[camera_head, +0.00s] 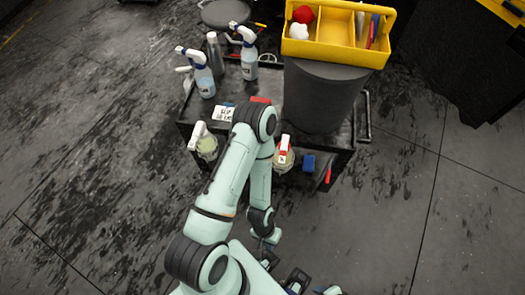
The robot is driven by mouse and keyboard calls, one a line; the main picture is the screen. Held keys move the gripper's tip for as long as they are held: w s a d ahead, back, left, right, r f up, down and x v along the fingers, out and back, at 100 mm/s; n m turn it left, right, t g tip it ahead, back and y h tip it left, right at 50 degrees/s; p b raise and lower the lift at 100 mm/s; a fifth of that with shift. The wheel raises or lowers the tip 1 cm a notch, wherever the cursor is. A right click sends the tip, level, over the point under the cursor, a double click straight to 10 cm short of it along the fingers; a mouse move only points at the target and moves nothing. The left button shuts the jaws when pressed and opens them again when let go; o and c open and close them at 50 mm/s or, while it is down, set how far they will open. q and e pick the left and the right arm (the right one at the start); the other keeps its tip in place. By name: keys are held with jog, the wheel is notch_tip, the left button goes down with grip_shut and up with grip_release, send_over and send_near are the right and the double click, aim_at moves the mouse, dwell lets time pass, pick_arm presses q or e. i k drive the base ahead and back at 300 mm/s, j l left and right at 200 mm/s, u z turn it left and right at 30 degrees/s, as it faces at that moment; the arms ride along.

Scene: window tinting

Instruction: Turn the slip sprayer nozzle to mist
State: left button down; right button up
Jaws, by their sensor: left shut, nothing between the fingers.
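Several spray bottles stand on a dark cart (190,108); I cannot tell from the labels which is the slip sprayer. Two clear bottles with blue and white heads, a left one (203,80) and a right one (249,65), stand at the back left. A pale bottle with a white head (207,147) is at the front left edge. Another with a red and white head (284,156) is at the front, right of my left arm. No nozzle setting is readable. My left gripper (270,240) is shut and empty, below the cart's front edge, apart from every bottle. My right gripper does not show clearly.
A yellow tray (349,49) with a red ball, a white ball and tools sits on a dark grey bin (318,95) at the cart's right. A white label card (223,113) and a blue block (309,163) are near the front.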

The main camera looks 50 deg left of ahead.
aim_at(281, 162)
jog(key=u, duration=0.4)
jog(key=j+u, duration=0.15)
jog(key=u, duration=0.6)
